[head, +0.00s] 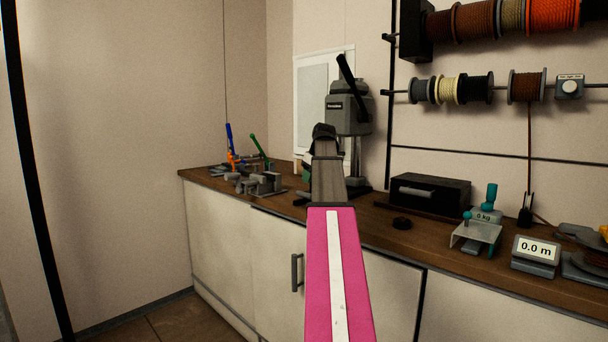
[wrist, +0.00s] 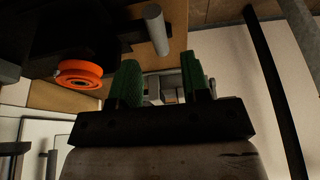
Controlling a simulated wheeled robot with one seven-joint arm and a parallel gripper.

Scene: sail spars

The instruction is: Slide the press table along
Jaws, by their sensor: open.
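The grey press (head: 348,112) stands on the wooden bench at the back, with a black lever rising from its head and a column below. My arm covers much of its lower part in the head view, so I cannot make out its table there. My gripper (wrist: 160,80) shows two green fingers in the wrist view, apart with nothing gripped between them. It is close to the press; I cannot tell whether it touches it. Close by in the wrist view are an orange ring (wrist: 80,73) and a grey rod (wrist: 156,30); I cannot tell which is part of the table.
Left of the press on the bench (head: 376,222) are clamps and a vise (head: 258,183), with blue and green handles. Spools (head: 470,88) hang above.

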